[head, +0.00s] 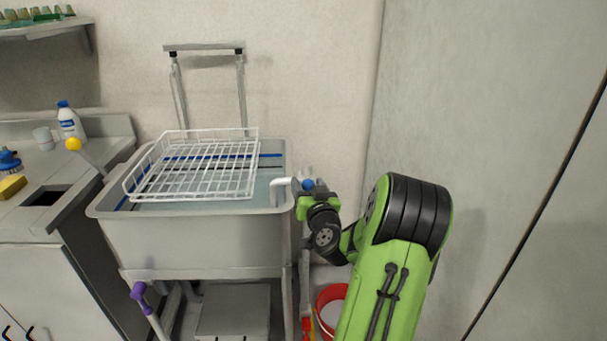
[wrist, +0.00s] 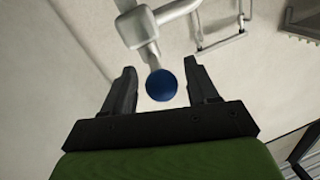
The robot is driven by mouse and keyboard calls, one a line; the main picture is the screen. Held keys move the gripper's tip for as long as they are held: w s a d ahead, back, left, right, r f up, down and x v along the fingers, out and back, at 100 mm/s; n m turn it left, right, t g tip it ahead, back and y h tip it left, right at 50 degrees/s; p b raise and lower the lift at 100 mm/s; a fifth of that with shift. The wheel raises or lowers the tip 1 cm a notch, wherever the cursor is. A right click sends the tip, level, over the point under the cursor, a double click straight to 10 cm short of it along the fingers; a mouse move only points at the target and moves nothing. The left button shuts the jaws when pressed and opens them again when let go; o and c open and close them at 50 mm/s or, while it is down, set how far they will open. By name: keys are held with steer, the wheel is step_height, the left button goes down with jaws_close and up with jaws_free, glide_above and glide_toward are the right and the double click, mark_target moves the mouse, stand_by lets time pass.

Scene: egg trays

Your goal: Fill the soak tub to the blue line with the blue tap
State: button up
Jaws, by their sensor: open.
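The soak tub (head: 190,240) is a light grey basin in the head view, with a blue line (head: 265,155) along its inner back wall. A pale bluish surface that looks like water shows inside; I cannot tell its exact level against the line. The white spout (head: 282,182) hangs over the tub's right rim. The blue tap knob (head: 308,185) is just right of the spout. My gripper (wrist: 159,72) is open, with the round blue knob (wrist: 161,85) between its fingers in the wrist view. I cannot tell whether the fingers touch it.
A white wire rack (head: 195,170) lies tilted across the tub top. A yellow-ended lever (head: 74,144) stands left of the tub, and a purple-handled one (head: 139,290) at its lower front. A red round object (head: 330,296) is below my arm. The wall closes the right side.

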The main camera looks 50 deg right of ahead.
steer(key=shift+w, duration=0.1)
steer(key=shift+r, duration=0.15)
steer(key=shift+c, duration=0.6)
jaws_close()
